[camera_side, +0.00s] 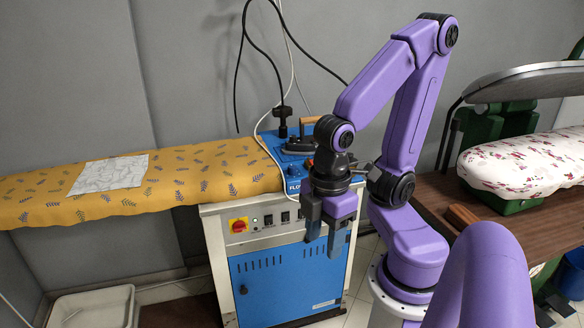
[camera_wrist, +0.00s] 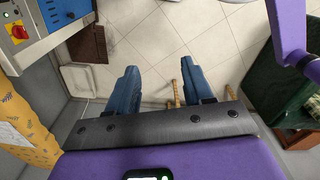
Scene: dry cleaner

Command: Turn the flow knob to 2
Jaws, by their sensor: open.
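The blue panel (camera_side: 285,150) on top of the machine bears white lettering that starts "FLO" and is partly covered by my gripper.
An iron (camera_side: 298,146) stands on the blue panel, with cables hanging above. A yellow padded board (camera_side: 215,170) with a patterned cloth (camera_side: 110,174) extends left. A flowered press (camera_side: 525,160) stands right on a brown table. A white bin (camera_side: 92,308) is on the floor.

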